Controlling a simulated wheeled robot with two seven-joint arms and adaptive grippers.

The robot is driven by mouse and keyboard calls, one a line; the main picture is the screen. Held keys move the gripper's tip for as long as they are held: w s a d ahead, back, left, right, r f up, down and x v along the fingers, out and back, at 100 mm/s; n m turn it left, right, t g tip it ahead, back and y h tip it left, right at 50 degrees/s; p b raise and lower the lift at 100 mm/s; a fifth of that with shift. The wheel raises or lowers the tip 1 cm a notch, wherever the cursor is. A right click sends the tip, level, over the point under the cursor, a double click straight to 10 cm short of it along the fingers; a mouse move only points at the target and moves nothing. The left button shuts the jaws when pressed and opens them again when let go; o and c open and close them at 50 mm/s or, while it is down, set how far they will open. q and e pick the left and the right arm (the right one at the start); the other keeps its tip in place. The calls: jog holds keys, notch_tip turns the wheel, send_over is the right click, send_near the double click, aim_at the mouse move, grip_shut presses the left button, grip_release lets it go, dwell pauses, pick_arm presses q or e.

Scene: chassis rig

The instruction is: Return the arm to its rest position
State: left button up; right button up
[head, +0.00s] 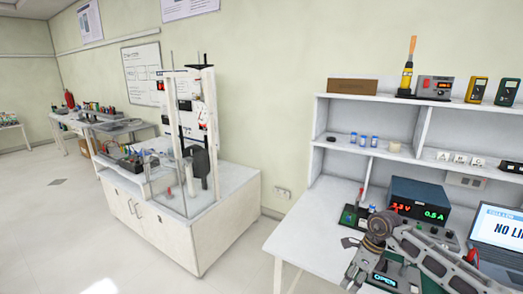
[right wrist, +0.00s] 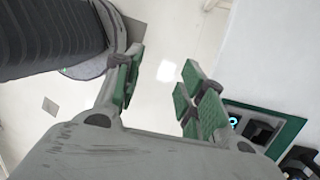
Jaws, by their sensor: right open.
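My right arm (head: 425,255) reaches in from the right of the head view, above the front of the white bench. My right gripper (head: 351,263) hangs at the bench's left front edge. In the right wrist view my right gripper (right wrist: 160,85) is open, with its green-padded fingers apart. Nothing is between them, and pale floor shows beyond. My left gripper is in neither view.
A green-edged fixture (right wrist: 265,128) lies right of the fingers on the white bench (head: 300,232). A power supply (head: 418,203), a laptop (head: 497,232) and a small OPEN display (head: 384,281) are near the arm. Open floor (head: 235,272) lies left.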

jog(key=w+a+f+m+t+y, duration=0.4)
jog(key=w+a+f+m+y, duration=0.1)
jog(key=a+f+m+y, duration=0.55)
jog(key=s+d+f+m+t+h, duration=0.2)
jog(key=d+f+m+t+h, duration=0.2)
jog(key=f+m, duration=0.55)
jog(key=s+d+f+m+t+h, duration=0.2)
jog(key=d+f+m+t+h, duration=0.15)
jog(key=f+m, duration=0.6)
jog(key=s+d+f+m+g+h, duration=0.2)
jog(key=s+d+f+m+h, duration=0.15)
jog(key=s+f, duration=0.75)
jog(key=s+d+f+m+g+h, duration=0.2)
jog(key=s+f+m, duration=0.3)
jog(key=s+f, duration=0.5)
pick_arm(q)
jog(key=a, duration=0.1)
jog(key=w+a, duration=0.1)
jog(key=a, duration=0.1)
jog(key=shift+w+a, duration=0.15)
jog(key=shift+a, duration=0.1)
pick_arm(e)
jog(key=s+a+f+m+g, duration=0.1)
jog(key=s+f+m+g, duration=0.2)
jog(key=s, duration=1)
jog(key=s+f+m+g, duration=0.3)
jog(key=s+f, duration=0.3)
jog(key=s, duration=0.8)
jog(key=shift+a+h, duration=0.4)
jog(key=shift+h, duration=0.05)
